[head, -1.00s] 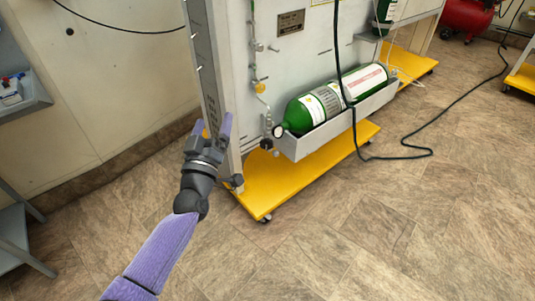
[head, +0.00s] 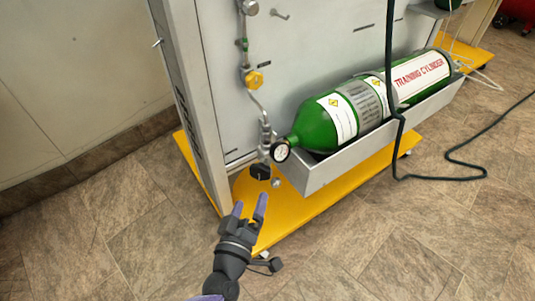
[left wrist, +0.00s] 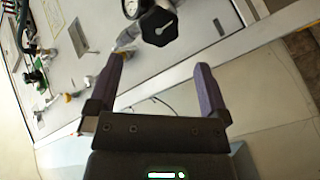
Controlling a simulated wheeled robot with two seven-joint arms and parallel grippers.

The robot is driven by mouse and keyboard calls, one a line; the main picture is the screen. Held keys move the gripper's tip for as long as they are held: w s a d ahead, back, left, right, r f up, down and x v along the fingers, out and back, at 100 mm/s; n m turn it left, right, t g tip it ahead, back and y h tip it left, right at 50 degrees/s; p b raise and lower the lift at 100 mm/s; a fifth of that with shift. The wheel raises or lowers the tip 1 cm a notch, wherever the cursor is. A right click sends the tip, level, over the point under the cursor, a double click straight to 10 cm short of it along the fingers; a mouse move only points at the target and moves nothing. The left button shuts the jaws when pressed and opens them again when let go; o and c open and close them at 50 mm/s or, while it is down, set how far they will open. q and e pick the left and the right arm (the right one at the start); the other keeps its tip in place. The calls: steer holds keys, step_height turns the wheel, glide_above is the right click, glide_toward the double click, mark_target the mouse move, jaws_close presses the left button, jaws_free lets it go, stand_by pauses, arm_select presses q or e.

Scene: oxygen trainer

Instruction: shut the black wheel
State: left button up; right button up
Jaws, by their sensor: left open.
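The black wheel (head: 260,171) sits at the lower end of the pipework on the grey panel, just left of the gauge on the green cylinder. In the left wrist view the black wheel (left wrist: 158,26) shows face-on with a white mark, beyond the fingertips and roughly between their lines. My left gripper (head: 250,202) is open and empty, its two purple fingers pointing up toward the wheel from below in the head view. It also shows in the left wrist view (left wrist: 162,64), with a gap between fingers and wheel. My right gripper is in neither view.
The green training cylinder (head: 317,126) lies in a grey trough (head: 340,164) to the right. A round gauge (head: 281,151) is close beside the wheel. A yellow knob (head: 253,79) is higher up. The yellow base (head: 333,192) juts out below. A dark hose (head: 390,70) hangs in front of the cylinder.

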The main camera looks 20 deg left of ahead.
mark_target(259, 175)
arm_select(q)
steer(key=w+b, duration=0.1)
steer(key=w, duration=0.2)
steer(key=w+b, duration=0.1)
steer(key=w, duration=0.1)
steer(key=shift+w+a+f, duration=0.2)
steer(key=shift+w, duration=0.2)
steer(key=shift+w+a+r+b, duration=0.15)
steer(key=shift+w+b, duration=0.15)
steer(key=shift+w, duration=0.5)
steer(key=shift+w+r+b, duration=0.15)
steer(key=shift+w+b, duration=0.1)
steer(key=shift+w, duration=0.5)
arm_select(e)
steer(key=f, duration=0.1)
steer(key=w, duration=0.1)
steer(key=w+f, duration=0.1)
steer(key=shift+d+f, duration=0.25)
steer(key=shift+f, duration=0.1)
